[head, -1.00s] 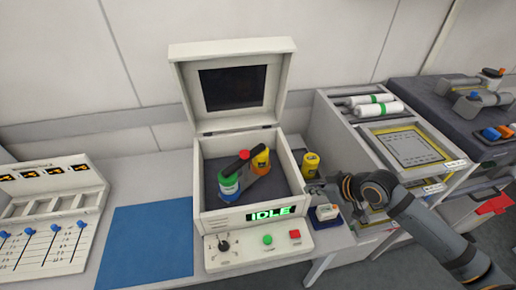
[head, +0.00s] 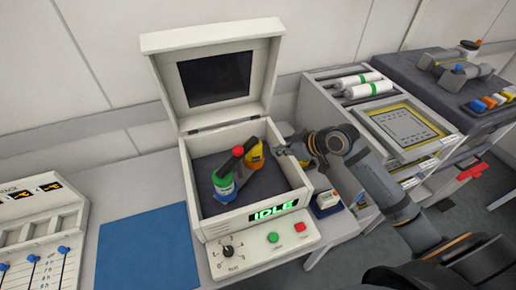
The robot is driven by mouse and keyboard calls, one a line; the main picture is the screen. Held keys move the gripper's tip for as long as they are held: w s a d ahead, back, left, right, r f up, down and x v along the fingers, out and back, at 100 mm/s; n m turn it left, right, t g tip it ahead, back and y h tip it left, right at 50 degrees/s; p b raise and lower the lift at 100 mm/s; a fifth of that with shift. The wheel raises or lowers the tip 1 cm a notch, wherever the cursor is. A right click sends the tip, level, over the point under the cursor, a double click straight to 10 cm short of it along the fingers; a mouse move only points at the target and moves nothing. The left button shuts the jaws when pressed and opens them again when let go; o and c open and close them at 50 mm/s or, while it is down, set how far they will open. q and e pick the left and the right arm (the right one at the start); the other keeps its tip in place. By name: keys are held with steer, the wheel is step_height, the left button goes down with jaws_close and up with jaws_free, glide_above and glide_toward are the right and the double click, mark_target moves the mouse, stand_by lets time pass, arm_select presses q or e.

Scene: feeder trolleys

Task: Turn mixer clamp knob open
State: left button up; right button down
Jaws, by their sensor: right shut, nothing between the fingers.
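The mixer (head: 198,230) stands with its lid (head: 160,85) up and its display reading IDLE. Inside it, a dark clamp bar with a red knob (head: 238,151) lies between a jar with a green band and blue lower part (head: 223,186) and a yellow jar (head: 254,156). My right gripper (head: 281,151) is shut and empty. It is at the mixer's right wall, to the right of the yellow jar and apart from the red knob. My left gripper is out of view.
The mixer's front panel has a black dial (head: 228,251), a green button (head: 273,237) and a red button (head: 300,227). A blue mat (head: 150,250) lies to the left. A small blue-and-white item (head: 327,201) and a feeder trolley (head: 375,90) stand to the right.

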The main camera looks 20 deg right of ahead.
mark_target(252, 149)
steer(key=w+a+f, duration=0.1)
steer(key=w+a+f+p, duration=0.1)
steer(key=w, duration=0.1)
steer(key=w+a+f+p, duration=0.1)
steer(key=w+a, duration=0.1)
steer(key=shift+w+f, duration=0.1)
steer(key=shift+w, duration=0.1)
steer(key=shift+w+a, duration=0.2)
steer(key=shift+a, duration=0.05)
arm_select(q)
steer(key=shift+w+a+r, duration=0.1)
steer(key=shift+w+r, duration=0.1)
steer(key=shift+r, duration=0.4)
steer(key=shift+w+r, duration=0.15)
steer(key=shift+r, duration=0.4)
arm_select(e)
steer(key=shift+f, duration=0.1)
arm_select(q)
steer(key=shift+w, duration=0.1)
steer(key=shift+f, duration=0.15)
arm_select(e)
steer(key=shift+w, duration=0.15)
